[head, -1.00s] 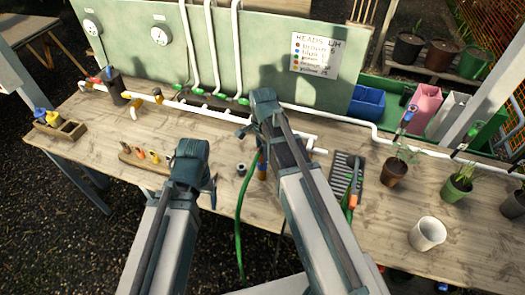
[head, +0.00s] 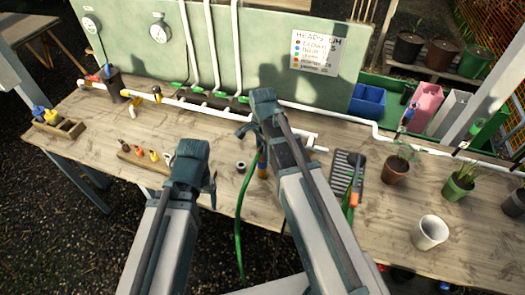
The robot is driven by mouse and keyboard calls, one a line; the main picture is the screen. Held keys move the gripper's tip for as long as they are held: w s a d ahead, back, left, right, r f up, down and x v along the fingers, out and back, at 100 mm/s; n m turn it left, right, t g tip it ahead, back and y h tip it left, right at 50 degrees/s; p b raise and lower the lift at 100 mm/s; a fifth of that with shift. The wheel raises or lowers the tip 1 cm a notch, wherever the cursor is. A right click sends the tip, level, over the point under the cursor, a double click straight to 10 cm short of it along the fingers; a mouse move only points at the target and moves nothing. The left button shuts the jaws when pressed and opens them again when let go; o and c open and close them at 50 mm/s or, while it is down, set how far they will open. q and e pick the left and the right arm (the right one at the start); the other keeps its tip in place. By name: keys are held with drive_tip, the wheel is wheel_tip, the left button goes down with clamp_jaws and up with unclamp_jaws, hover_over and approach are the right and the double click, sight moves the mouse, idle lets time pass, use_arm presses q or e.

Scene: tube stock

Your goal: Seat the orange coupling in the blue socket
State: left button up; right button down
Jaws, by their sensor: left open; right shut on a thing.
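A small upright piece (head: 262,169), orange-brown below with blue above it, shows just left of my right forearm. It looks like the orange coupling with the blue socket, but the arm hides part of it and I cannot tell whether they are joined. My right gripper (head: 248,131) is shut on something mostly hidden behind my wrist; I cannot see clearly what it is. My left gripper (head: 209,186) is open over the bench front, left of the upright piece, its jaws partly hidden by my arm.
A green hose (head: 239,215) hangs over the bench's front edge. A wooden rack (head: 134,160) with coloured pegs lies left, and a white pipe (head: 200,108) runs behind. A black tray (head: 345,172), plant pots and a white cup (head: 430,232) stand right.

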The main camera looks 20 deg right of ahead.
drive_tip(key=shift+f+b, duration=0.55)
idle(0.9)
drive_tip(key=shift+c, duration=1.7)
unclamp_jaws()
drive_tip(key=shift+r, duration=0.15)
wheel_tip(320, 180, up, 14)
drive_tip(key=p, duration=1.4)
drive_tip(key=shift+f, duration=0.2)
